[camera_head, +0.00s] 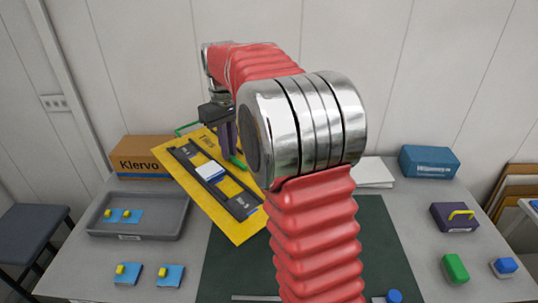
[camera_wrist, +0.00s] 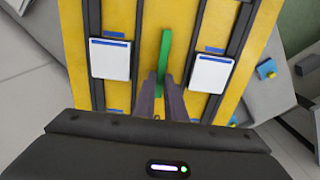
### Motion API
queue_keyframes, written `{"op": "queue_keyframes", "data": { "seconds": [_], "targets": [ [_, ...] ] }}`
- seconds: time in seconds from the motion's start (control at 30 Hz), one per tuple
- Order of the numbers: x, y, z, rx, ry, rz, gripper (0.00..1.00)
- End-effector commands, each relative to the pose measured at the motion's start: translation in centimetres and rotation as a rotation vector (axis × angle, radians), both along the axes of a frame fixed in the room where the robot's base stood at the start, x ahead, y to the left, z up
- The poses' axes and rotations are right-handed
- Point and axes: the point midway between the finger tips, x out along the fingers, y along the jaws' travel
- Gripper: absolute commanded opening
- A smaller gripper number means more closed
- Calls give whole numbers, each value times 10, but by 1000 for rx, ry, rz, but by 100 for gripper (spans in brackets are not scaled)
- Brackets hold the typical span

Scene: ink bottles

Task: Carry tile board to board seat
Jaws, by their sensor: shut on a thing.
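The tile board (camera_head: 232,229) is a yellow panel with black rails and white tiles. In the head view it hangs tilted above the table, over the left-middle part. It fills much of the wrist view (camera_wrist: 140,30), with two white tiles (camera_wrist: 110,60) (camera_wrist: 210,73) either side of a green handle (camera_wrist: 165,50). My gripper (camera_wrist: 160,88) is shut on this green handle. In the head view my gripper (camera_head: 228,150) is partly hidden behind my arm. I cannot make out a board seat for certain; my arm and the board hide part of the table.
A grey tray (camera_head: 105,232) and a cardboard box (camera_head: 140,150) stand left. A dark green mat (camera_head: 385,235) covers the middle. A blue box (camera_head: 428,161), a dark purple yellow-handled item (camera_head: 455,222), a green block (camera_head: 455,268) and a blue-topped block (camera_head: 504,267) are right.

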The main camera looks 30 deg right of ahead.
Motion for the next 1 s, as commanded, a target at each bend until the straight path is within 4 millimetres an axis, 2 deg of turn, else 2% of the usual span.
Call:
{"op": "queue_keyframes", "data": {
  "seconds": [0.03,0.2,0.3,0.47,0.63,1.0],
  "targets": [
    [12,15,2,-1,-3,11,0],
    [40,62,4,-1,-5,50,0],
    [52,89,1,0,-4,83,0],
    [61,120,-5,1,1,128,0],
    [63,130,-7,1,3,144,0],
    [63,130,-7,1,3,144,0]
  ]
}}
